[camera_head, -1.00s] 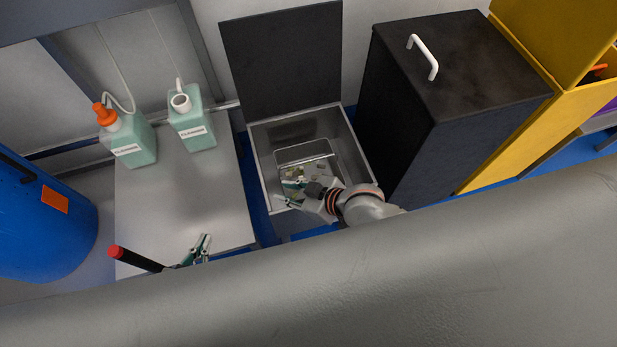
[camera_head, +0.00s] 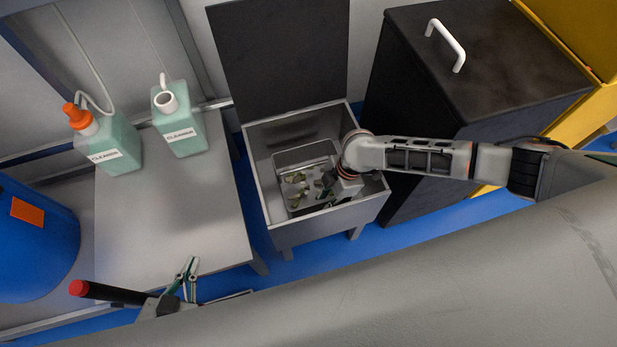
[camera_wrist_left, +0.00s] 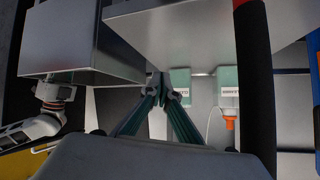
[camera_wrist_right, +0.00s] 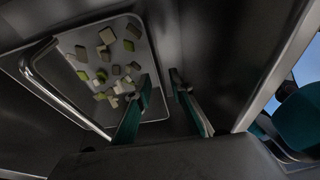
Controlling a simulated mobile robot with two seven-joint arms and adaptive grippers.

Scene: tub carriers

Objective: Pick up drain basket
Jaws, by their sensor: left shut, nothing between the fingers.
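The drain basket (camera_head: 300,155) is a grey metal tray with green and pale scraps in it, sitting inside the open sink (camera_head: 262,185). In the right wrist view its bright rim bar (camera_wrist_right: 48,92) runs along the left. My right gripper (camera_head: 327,193) reaches down into the sink at the basket's right side. Its fingers are apart, with the basket edge close beside the left finger; I cannot tell if they touch. My left gripper (camera_head: 190,265) is shut and empty, in front of the steel table. It also shows in the left wrist view (camera_wrist_left: 162,88).
Two green cleaner bottles (camera_head: 182,125) (camera_head: 112,150) stand on the steel table (camera_head: 185,200). A black lid (camera_head: 280,60) stands up behind the sink. A black cabinet (camera_head: 480,70) is close on the right. A red-ended black bar (camera_head: 105,292) is beside my left gripper.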

